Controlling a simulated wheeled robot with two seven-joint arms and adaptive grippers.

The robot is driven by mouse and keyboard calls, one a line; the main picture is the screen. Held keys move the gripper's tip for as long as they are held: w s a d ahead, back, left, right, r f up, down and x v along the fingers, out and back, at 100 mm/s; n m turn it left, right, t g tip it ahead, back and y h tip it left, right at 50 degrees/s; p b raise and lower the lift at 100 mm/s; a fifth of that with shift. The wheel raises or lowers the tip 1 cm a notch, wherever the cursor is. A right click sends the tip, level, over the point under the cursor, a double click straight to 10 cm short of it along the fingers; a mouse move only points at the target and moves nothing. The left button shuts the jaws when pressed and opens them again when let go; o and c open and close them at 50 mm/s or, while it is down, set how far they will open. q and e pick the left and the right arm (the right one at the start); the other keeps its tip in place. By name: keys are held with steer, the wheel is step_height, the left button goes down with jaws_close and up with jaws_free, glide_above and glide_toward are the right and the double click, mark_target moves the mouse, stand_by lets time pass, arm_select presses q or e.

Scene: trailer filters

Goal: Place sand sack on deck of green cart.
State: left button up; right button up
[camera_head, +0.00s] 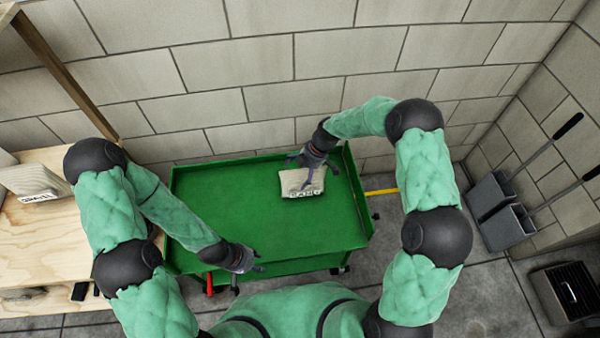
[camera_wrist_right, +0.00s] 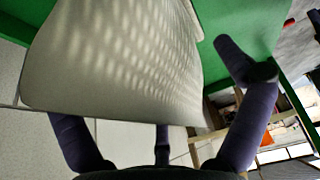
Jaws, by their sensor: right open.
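The pale sand sack (camera_head: 300,183), with dark lettering along its near edge, lies on the deck of the green cart (camera_head: 225,200), toward the deck's right side. My right gripper (camera_head: 313,163) is at the sack's far edge with its fingers spread open. In the right wrist view the sack (camera_wrist_right: 115,55) fills the upper left, and the dark fingers (camera_wrist_right: 165,135) stand apart near its edge; I cannot tell whether they touch it. My left gripper (camera_head: 250,263) is at the cart's near edge, away from the sack; its finger opening is too small to judge.
A wooden bench (camera_head: 40,235) with another pale sack (camera_head: 30,183) stands at the left. A block wall (camera_head: 280,60) runs behind the cart. Grey long-handled dustpans (camera_head: 500,205) lean at the right, and a dark crate (camera_head: 570,290) sits on the floor. The deck's left half is clear.

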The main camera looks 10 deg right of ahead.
steer(key=p+v, duration=0.3)
steer(key=v, duration=0.8)
steer(key=shift+f, duration=0.1)
